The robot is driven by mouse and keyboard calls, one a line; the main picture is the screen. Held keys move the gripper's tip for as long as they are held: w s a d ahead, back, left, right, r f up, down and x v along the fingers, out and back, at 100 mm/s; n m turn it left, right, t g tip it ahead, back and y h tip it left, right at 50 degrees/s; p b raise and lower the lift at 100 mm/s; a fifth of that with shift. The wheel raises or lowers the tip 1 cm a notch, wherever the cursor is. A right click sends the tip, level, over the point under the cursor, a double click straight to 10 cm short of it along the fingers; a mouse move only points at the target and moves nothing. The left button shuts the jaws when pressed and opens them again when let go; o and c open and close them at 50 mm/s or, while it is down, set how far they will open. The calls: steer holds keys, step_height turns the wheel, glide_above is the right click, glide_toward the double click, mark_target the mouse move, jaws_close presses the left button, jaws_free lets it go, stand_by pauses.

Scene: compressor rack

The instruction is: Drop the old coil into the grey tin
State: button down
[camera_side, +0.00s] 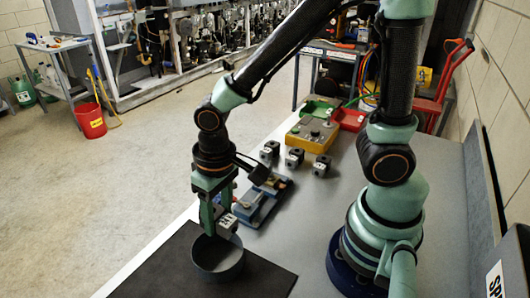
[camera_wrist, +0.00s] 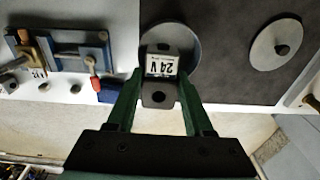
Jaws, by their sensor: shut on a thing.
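My gripper (camera_side: 217,215) points down and is shut on the old coil (camera_side: 228,224), a small grey block with a white label. In the wrist view the coil (camera_wrist: 160,78) sits between the green fingers, its label reading "24 V". The grey tin (camera_side: 218,262) is a round open cup on a black mat. The coil is above the tin's far rim in the side view. In the wrist view the tin (camera_wrist: 188,42) lies behind and below the coil, which hides part of it.
A blue fixture (camera_side: 263,201) with a red-handled part stands beside the mat (camera_side: 262,282). Several small grey blocks (camera_side: 294,158) stand farther back, near a yellow box (camera_side: 312,134). A grey disc with a knob (camera_wrist: 277,50) lies on the mat in the wrist view.

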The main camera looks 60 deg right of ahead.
steer(key=shift+f, duration=0.45)
steer(key=shift+c, duration=1)
jaws_free()
steer(key=shift+r, duration=0.1)
step_height(320, 180, up, 12)
steer(key=shift+s+d, duration=0.2)
steer(key=shift+s, duration=0.15)
